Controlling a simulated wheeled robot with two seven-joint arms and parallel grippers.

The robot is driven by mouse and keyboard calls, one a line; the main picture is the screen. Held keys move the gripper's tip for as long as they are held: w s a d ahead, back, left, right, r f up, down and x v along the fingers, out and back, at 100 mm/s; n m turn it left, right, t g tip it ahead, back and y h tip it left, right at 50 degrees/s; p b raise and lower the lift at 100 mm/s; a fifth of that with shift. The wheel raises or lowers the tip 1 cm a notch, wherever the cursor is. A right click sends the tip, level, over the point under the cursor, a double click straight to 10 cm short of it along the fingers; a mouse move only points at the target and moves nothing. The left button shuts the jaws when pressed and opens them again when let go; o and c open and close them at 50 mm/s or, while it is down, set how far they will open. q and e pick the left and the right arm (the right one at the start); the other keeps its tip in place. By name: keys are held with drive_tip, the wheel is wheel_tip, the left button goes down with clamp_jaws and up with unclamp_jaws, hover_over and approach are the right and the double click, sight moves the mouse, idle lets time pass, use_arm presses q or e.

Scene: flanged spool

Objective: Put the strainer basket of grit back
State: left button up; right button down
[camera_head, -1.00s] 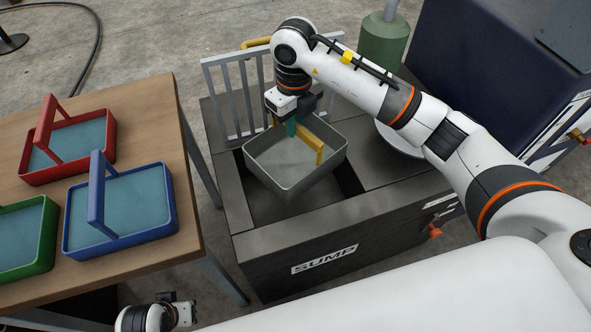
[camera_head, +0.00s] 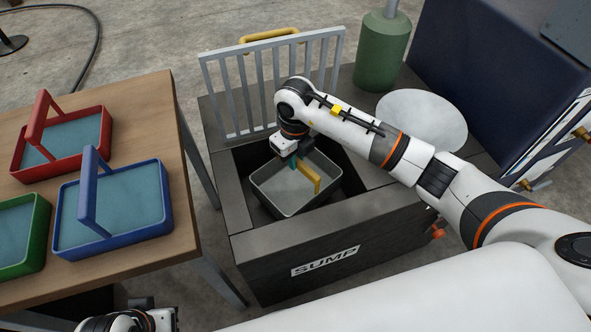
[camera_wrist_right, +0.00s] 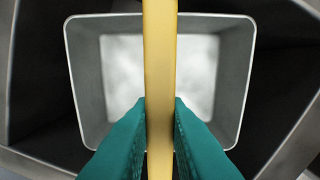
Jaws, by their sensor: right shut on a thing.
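The strainer basket (camera_head: 287,197) is a grey square tray with a yellow handle (camera_head: 308,177). It is down in the opening of the dark sump box (camera_head: 262,246), turned slightly against the opening's edges. My right gripper (camera_head: 297,163) is shut on the yellow handle. In the right wrist view the teal fingers (camera_wrist_right: 160,125) press on both sides of the handle, and the basket (camera_wrist_right: 88,85) hangs below with a pale grey bottom. I cannot make out grit in it. My left gripper (camera_head: 165,320) shows only in part at the bottom left edge.
A grey barred grate (camera_head: 240,95) with a yellow handle stands upright behind the opening. A green cylinder (camera_head: 381,50) and a white disc (camera_head: 422,118) are to the right. A wooden table (camera_head: 150,115) at left holds red, blue and green baskets.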

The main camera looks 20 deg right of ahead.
drive_tip(key=shift+f+b, duration=0.45)
drive_tip(key=shift+f, duration=1.9)
drive_tip(key=shift+f, duration=0.15)
drive_tip(key=c, duration=1.4)
unclamp_jaws()
